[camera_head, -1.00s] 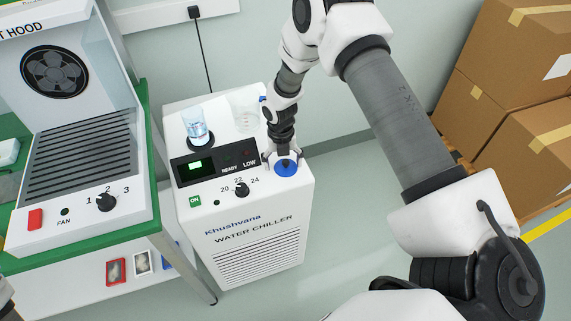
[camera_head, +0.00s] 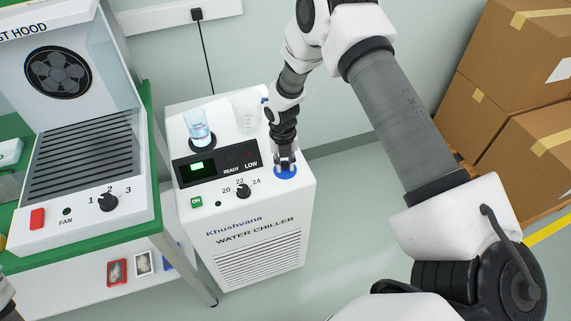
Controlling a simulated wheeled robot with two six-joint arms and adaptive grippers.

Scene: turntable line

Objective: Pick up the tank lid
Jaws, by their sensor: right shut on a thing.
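The tank lid (camera_head: 286,173) is a round blue cap on the top right front of the white water chiller (camera_head: 262,235). My right gripper (camera_head: 287,163) reaches down over it from above and is shut on the lid's middle. The lid's blue rim shows around the fingertips, and it looks seated on the chiller top. The fingers hide the lid's grip. Of my left arm, only a small part shows at the lower left edge; its gripper is not in view.
The fume hood bench (camera_head: 155,200) is close on the left. Cardboard boxes (camera_head: 510,100) are stacked at right. The floor between is clear.

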